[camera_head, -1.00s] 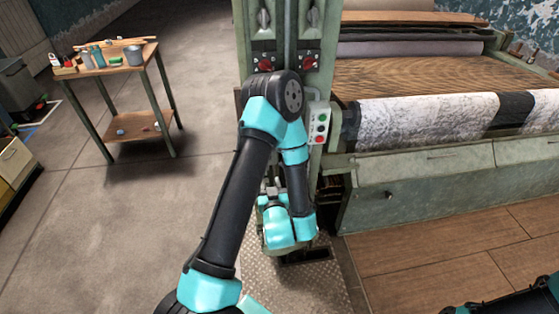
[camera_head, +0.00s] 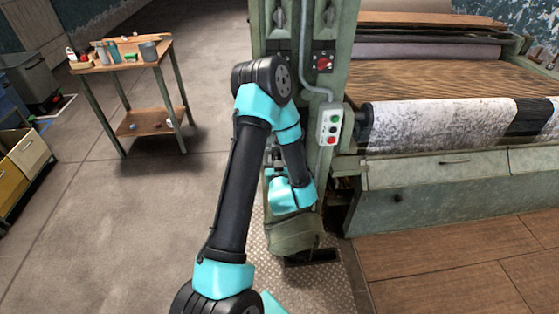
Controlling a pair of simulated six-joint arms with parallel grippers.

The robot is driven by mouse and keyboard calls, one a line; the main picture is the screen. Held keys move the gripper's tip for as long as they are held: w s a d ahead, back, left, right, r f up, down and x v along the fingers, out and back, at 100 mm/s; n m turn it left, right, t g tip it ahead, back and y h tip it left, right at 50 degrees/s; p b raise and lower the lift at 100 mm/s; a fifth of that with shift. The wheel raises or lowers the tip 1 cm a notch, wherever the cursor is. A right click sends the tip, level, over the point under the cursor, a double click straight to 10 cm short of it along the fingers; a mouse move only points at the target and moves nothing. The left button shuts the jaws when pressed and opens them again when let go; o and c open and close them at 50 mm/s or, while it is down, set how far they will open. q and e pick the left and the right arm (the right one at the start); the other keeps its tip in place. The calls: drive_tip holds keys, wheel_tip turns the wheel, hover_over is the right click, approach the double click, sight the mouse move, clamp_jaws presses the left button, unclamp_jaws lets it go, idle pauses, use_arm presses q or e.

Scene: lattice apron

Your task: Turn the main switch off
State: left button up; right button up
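A red rotary switch (camera_head: 323,63) on a dark plate sits on the green machine post, to the right of my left arm's elbow. Its handle position is too small to read. A second switch plate further left is mostly hidden behind my arm. I cannot tell which is the main switch. My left gripper (camera_head: 276,157) is small and partly hidden by my own wrist, in front of the lower post, below the switches. Whether its fingers are open or shut does not show. My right gripper is not in view.
A button box (camera_head: 330,124) with green, white and red buttons is on the post, with a grey conduit above it. The loom's fabric roll (camera_head: 440,125) extends right. A small work table (camera_head: 130,62) stands left. Open floor lies between table and post.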

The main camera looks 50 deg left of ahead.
use_arm(q)
drive_tip(key=shift+w+a, duration=0.1)
drive_tip(key=shift+a, duration=0.05)
drive_tip(key=shift+c, duration=0.2)
clamp_jaws()
